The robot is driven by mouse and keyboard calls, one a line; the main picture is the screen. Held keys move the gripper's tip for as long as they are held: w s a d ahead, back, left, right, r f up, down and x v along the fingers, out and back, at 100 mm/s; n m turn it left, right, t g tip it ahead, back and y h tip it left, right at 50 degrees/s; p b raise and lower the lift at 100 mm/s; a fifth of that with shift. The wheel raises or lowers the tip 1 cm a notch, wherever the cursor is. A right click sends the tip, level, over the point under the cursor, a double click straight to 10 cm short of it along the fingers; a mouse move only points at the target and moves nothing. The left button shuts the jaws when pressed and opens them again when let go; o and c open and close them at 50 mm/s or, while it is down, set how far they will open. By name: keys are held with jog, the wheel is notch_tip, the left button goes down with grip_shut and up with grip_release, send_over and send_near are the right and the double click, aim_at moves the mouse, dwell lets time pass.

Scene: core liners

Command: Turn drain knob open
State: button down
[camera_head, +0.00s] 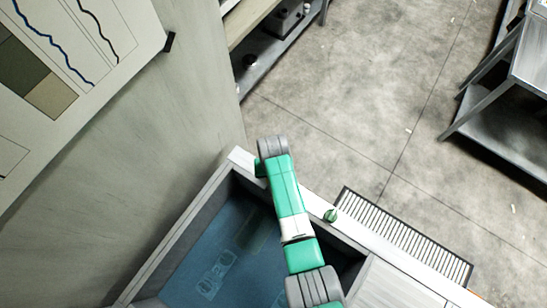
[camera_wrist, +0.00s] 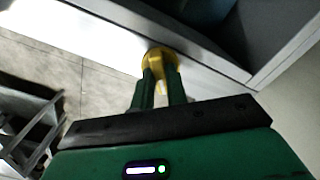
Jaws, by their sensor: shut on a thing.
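A yellow knob (camera_wrist: 157,60) sits on the pale rim of the basin in the wrist view. My gripper (camera_wrist: 162,75) has its two green fingers shut on this knob, one on each side of it. The fingers cover part of the knob, so its turn angle is hard to tell. In the head view my green and grey arm reaches over the basin to the far corner of its rim. The arm hides the yellow knob and the fingertips there.
The basin (camera_head: 185,262) holds bluish water or a blue floor. A small green knob (camera_head: 331,215) stands on the rim right of my arm. A floor grate (camera_head: 400,237) lies beyond the rim. A wall is at left, and a metal rack (camera_head: 500,125) stands at right.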

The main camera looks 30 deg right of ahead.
jog(key=n, duration=0.5)
jog(key=shift+n+p, duration=0.3)
jog(key=shift+p, duration=0.1)
jog(key=shift+n, duration=2.5)
jog(key=c, duration=1.4)
grip_release()
notch_tip(320, 180, up, 8)
jog(key=shift+f+p, duration=0.1)
jog(key=shift+p, duration=0.65)
